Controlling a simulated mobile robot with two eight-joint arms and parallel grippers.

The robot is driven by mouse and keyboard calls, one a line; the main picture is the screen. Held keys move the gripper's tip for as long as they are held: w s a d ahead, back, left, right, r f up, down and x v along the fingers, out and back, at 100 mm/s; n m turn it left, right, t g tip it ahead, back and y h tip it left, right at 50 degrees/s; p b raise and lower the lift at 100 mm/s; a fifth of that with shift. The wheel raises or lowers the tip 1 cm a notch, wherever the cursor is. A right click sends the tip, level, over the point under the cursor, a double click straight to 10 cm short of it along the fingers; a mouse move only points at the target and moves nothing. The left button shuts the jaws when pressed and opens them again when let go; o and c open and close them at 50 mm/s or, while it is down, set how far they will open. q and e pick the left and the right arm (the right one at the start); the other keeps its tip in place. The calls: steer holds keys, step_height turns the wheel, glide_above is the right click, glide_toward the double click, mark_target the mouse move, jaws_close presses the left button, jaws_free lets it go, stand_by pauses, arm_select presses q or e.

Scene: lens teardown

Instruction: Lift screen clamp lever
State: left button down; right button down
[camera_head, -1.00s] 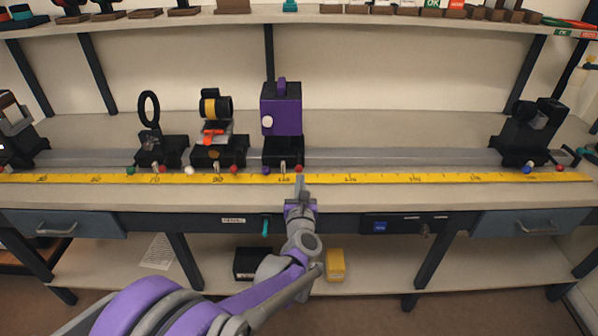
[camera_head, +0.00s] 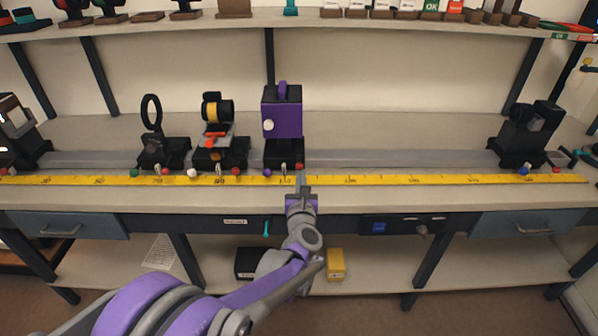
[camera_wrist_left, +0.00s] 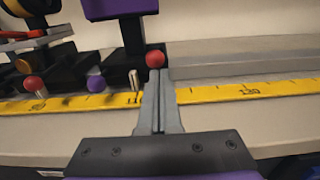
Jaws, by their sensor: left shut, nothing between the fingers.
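A purple box-shaped unit (camera_head: 282,120) with a pale round knob stands upright on a black carrier on the grey rail. At the carrier's front is a small red ball (camera_head: 299,166), which looks like a lever end. It also shows in the left wrist view (camera_wrist_left: 155,57), with a purple knob (camera_wrist_left: 96,84) and a short pale pin (camera_wrist_left: 134,82) to its left. My left gripper (camera_head: 301,175) is shut and empty. Its fingertips (camera_wrist_left: 159,78) are just in front of and below the red ball. Whether they touch it, I cannot tell. My right gripper is out of view.
A yellow measuring tape (camera_head: 400,180) runs along the bench front. A yellow-ringed lens unit (camera_head: 217,110) and a black ring holder (camera_head: 151,112) stand left on the rail. A black unit (camera_head: 530,130) stands far right. The rail between is clear.

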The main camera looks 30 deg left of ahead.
arm_select(q)
steer(key=shift+w+a+r+p, duration=0.15)
steer(key=shift+r+p, duration=0.7)
steer(key=shift+r, duration=0.45)
steer(key=shift+s+d+f, duration=0.15)
steer(key=shift+s+d, duration=0.1)
steer(key=v, duration=0.6)
steer(key=shift+s+f, duration=0.2)
steer(key=shift+f, duration=0.25)
steer(key=shift+d, duration=0.1)
